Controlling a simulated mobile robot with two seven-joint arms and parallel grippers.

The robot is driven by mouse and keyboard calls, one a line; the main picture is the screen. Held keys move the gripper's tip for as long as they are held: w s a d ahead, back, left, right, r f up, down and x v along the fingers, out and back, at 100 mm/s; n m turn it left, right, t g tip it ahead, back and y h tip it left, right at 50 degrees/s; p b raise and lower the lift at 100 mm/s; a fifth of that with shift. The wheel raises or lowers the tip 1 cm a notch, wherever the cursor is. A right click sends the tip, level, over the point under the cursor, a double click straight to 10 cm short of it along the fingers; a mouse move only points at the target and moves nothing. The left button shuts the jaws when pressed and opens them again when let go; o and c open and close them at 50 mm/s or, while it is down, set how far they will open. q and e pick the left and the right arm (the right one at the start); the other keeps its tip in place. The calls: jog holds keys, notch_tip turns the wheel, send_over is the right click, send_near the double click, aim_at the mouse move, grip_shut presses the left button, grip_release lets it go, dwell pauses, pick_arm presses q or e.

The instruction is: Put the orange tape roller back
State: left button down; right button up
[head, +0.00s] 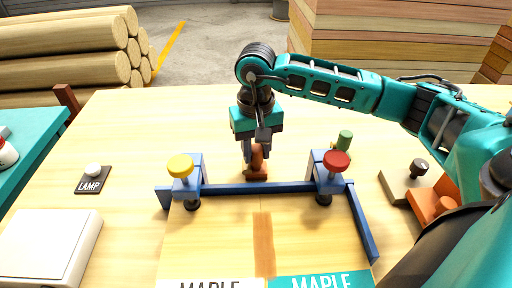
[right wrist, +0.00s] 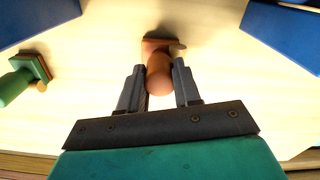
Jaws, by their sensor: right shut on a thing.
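The orange tape roller (head: 257,171) has a rounded handle on a small flat base. It is upright at the far side of the blue fence (head: 240,188), near its middle. My right gripper (head: 256,153) comes down from above and is shut on the roller's handle. In the right wrist view the roller (right wrist: 158,72) sits between the two fingers of the gripper (right wrist: 159,88), its base past the fingertips. I cannot tell whether the base touches the table. My left gripper is not in view.
A yellow-knobbed clamp (head: 187,177) and a red-knobbed clamp (head: 328,175) flank the roller on the fence. A green tool (head: 344,141) stands behind the red one. A brown strip (head: 263,235) runs between the maple sheets. A lamp button (head: 93,176) is left. The table's far left is clear.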

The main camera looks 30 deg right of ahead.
jog(key=shift+r, duration=0.1)
jog(key=o, duration=1.1)
jog(key=shift+c, duration=0.2)
notch_tip(320, 180, up, 12)
jog(key=shift+s+a, duration=0.1)
dwell(0.3)
